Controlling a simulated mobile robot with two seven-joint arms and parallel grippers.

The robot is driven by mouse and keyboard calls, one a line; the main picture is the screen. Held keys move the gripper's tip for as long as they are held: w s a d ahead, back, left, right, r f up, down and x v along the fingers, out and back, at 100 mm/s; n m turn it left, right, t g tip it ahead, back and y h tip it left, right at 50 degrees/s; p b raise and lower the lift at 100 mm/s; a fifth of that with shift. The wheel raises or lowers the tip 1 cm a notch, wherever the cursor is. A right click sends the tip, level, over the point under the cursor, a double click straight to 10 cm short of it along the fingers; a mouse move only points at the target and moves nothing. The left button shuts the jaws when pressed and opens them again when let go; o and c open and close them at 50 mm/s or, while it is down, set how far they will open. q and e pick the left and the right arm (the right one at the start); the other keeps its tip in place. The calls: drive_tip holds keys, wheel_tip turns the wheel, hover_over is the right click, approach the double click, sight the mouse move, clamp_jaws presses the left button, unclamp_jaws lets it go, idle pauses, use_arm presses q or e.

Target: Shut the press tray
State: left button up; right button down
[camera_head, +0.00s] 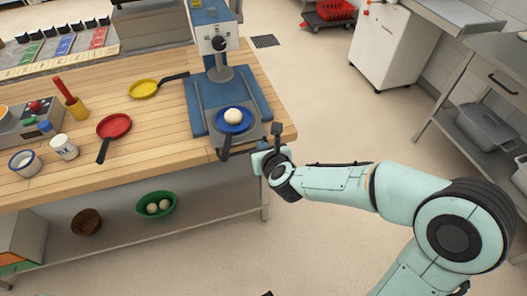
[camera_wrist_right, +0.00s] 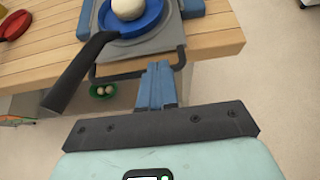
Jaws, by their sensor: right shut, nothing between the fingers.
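The blue press (camera_head: 222,75) stands on the wooden counter. Its grey tray (camera_head: 247,133) sticks out of the front towards the counter's edge and also shows in the right wrist view (camera_wrist_right: 168,42). A blue pan (camera_head: 245,124) with a pale dough ball (camera_head: 233,116) sits on the tray, its dark handle (camera_wrist_right: 75,75) pointing down-left in the wrist view. The tray's dark bar handle (camera_wrist_right: 130,74) runs along its front. My right gripper (camera_head: 258,158) is shut and empty just in front of the tray; its fingertips (camera_wrist_right: 158,70) are close to the bar, contact unclear. My left gripper is out of view.
A yellow pan (camera_head: 143,89) and a red pan (camera_head: 114,126) lie on the counter left of the press. A green bowl (camera_head: 157,208) of pale balls sits on the lower shelf. Floor right of the counter is free.

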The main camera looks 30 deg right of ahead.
sight(254, 138)
drive_tip(key=x, duration=0.5)
drive_tip(key=shift+w+f, duration=0.15)
drive_tip(key=shift+w, duration=0.1)
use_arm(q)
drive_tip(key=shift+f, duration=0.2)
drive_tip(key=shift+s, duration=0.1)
